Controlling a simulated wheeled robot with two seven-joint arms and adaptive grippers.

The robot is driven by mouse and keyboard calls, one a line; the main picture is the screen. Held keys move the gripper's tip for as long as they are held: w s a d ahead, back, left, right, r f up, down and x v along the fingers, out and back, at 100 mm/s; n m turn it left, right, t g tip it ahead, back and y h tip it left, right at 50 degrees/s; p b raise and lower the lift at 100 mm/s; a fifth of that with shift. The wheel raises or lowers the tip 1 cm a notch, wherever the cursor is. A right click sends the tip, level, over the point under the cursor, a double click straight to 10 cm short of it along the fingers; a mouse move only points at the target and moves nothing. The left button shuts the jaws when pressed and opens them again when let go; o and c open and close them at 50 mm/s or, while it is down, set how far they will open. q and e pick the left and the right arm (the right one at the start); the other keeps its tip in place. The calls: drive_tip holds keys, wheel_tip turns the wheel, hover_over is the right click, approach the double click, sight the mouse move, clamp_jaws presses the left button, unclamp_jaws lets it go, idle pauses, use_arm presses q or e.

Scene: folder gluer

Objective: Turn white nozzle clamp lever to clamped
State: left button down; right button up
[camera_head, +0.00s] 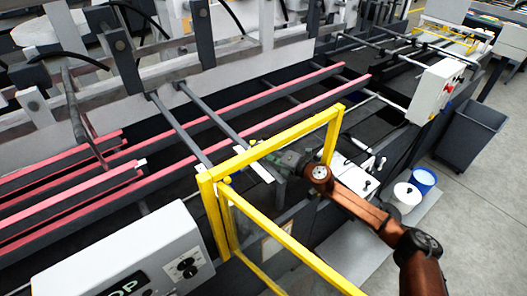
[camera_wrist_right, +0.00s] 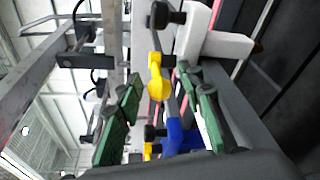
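A white block (camera_wrist_right: 215,42) with a black knob (camera_wrist_right: 163,15) beside it shows at the top of the right wrist view; I cannot tell which part is the clamp lever or how it is set. A yellow piece (camera_wrist_right: 156,80) and a blue piece (camera_wrist_right: 182,136) lie along the same line, between the fingers in that picture. My right gripper (camera_wrist_right: 160,92) has its two green fingers spread, with no clear contact. In the head view the right gripper (camera_head: 283,158) reaches past the yellow frame, close to a white bar (camera_head: 254,166). My left gripper is not in view.
The yellow guard frame (camera_head: 272,145) stands close around my right arm. Red-edged rails (camera_head: 240,118) run behind it. A white control box (camera_head: 435,91), a white bucket (camera_head: 406,196) and a blue bucket (camera_head: 424,179) are on the right. A display panel (camera_head: 125,262) is at lower left.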

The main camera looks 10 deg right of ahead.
drive_tip(key=shift+s+d, duration=0.15)
drive_tip(key=shift+s, duration=0.05)
drive_tip(key=v, duration=1.1)
drive_tip(key=shift+s, duration=0.15)
drive_tip(key=shift+d+r, duration=0.1)
drive_tip(key=shift+d, duration=0.05)
